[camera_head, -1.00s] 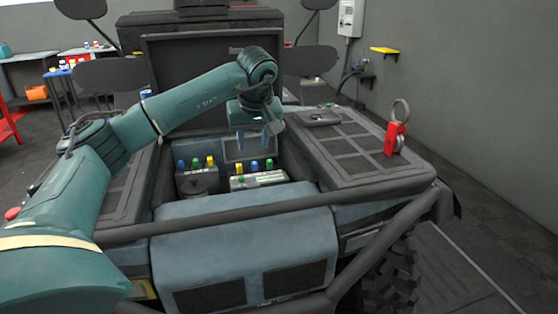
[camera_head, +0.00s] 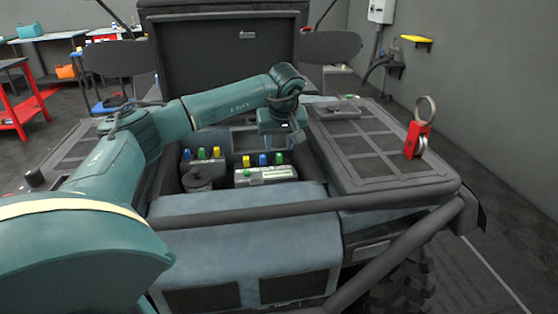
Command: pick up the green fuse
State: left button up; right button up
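Two green fuses show in the open bay of the vehicle. One green fuse (camera_head: 278,158) stands at the right end of the right row, beside a blue fuse (camera_head: 263,160) and a yellow fuse (camera_head: 246,161). Another green fuse (camera_head: 202,154) stands in the left row, between a blue fuse (camera_head: 187,155) and a yellow fuse (camera_head: 216,153). My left gripper (camera_head: 281,141) points down just above and behind the right row, near its green fuse. Its fingers look apart with nothing between them. My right gripper is out of view.
The right row sits on a light grey block (camera_head: 265,175). A dark round cap (camera_head: 199,180) stands left of it. A raised lid (camera_head: 220,60) rises behind the bay, and a bar (camera_head: 300,208) crosses in front. A red pulley block (camera_head: 416,138) stands on the right panel.

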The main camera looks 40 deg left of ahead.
aim_at(279, 156)
pick_arm(q)
jog(key=x, duration=0.5)
jog(key=shift+w+d, duration=0.1)
jog(key=shift+w, duration=0.05)
jog(key=shift+c, duration=0.2)
grip_shut()
